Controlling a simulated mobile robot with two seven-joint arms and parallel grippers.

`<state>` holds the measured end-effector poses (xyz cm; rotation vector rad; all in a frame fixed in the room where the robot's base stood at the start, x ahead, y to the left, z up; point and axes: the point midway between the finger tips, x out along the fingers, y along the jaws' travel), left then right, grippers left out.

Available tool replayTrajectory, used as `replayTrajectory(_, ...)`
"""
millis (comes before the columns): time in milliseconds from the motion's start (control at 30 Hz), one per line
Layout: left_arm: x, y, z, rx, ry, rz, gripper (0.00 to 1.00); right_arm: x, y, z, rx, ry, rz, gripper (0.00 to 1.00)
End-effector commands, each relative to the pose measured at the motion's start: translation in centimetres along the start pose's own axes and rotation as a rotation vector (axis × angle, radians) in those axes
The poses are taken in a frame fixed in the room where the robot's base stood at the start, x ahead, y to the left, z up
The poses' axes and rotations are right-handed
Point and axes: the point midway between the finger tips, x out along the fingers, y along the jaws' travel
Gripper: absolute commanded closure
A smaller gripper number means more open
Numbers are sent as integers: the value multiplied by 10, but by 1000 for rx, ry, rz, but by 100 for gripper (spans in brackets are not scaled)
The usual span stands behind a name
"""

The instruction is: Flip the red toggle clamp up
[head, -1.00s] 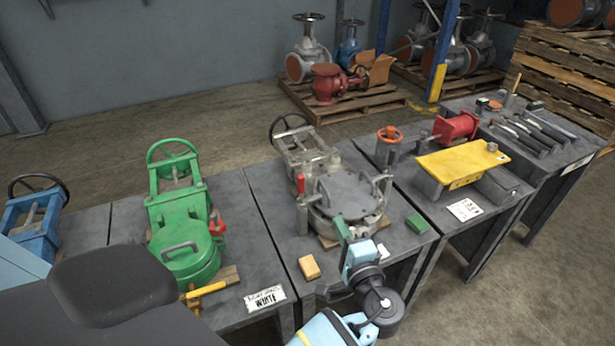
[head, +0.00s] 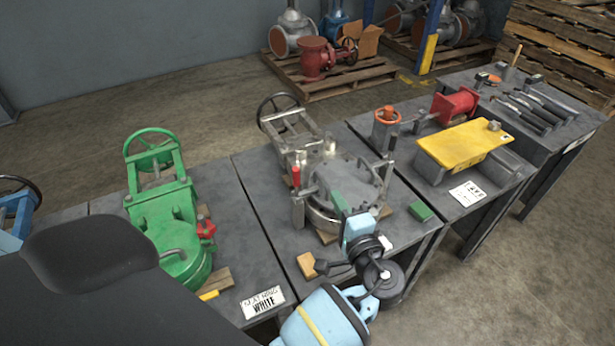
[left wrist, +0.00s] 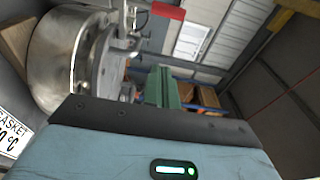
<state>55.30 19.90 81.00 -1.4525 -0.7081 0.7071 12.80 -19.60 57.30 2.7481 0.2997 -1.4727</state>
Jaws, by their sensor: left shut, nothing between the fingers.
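A grey metal valve (head: 345,187) with a round lid stands on the middle bench. A red toggle clamp handle (head: 295,176) is at its left side and looks roughly upright in the head view. My left gripper (head: 339,201), with green fingers, is shut and empty over the near side of the lid, apart from the red handle. Its fingers also show in the left wrist view (left wrist: 161,86). Whether they touch the lid cannot be told. My right gripper is out of view.
A green valve (head: 170,225) with another red handle (head: 205,228) stands to the left. A yellow plate (head: 463,147) is on the bench to the right.

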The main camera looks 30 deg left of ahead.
Motion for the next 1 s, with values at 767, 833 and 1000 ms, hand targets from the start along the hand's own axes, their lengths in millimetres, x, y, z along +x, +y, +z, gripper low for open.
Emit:
replayTrajectory(767,94,-2,0,0,-1,-3,100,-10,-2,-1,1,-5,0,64)
replayTrajectory(833,104,-1,0,1,-1,-1,100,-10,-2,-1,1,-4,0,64)
replayTrajectory(1000,94,-3,20,-1,0,-1,100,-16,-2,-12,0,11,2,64)
